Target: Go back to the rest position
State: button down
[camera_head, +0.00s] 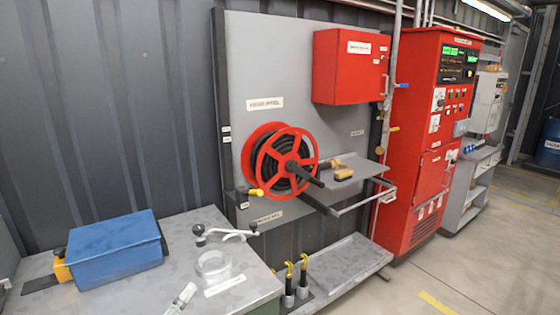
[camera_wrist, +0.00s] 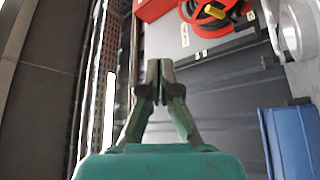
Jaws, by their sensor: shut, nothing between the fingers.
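My gripper (camera_wrist: 159,72) shows only in the wrist view, in the middle of the picture. Its two fingers are closed together with nothing between them. It touches nothing that I can see. My arm and gripper are not in the head view. In the head view, the red hose reel (camera_head: 262,155) with a black hose hangs on a grey panel. In the wrist view, part of the reel (camera_wrist: 190,12) shows at the top, beyond my gripper.
A blue box (camera_head: 115,250) stands on the grey bench (camera_head: 250,280) at the lower left; its blue side also shows in the wrist view (camera_wrist: 293,135). A red wall box (camera_head: 340,75) and a tall red control cabinet (camera_head: 425,150) stand right. Floor (camera_head: 490,265) is clear at lower right.

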jog(key=d+f+n+g+y, duration=0.1)
jog(key=d+f+n+y, duration=0.15)
jog(key=d+f, duration=0.6)
jog(key=d+f+n+y, duration=0.25)
jog(key=d+f, duration=0.25)
jog(key=f, duration=0.6)
jog(key=s+d+f+g+y, duration=0.3)
jog(key=s+d+f+y, duration=0.1)
jog(key=s+d+f, duration=0.85)
jog(key=s+d+m+g+y, duration=0.15)
jog(key=s+d, duration=0.25)
jog(key=s, duration=0.5)
jog(key=s+d+m+y, duration=0.2)
jog(key=s+d, duration=0.3)
jog(key=s, duration=0.4)
jog(key=s+d+r+m+t+h, duration=0.1)
jog(key=s+d+r+m, duration=0.2)
jog(key=s+r, duration=1)
notch_tip(320, 180, up, 2)
jog(key=m, duration=0.3)
jog(key=shift+s+d+r+m+h, duration=0.15)
jog(key=shift+s+m+h, duration=0.15)
jog(key=shift+m+h, duration=0.05)
jog(key=shift+t, duration=0.25)
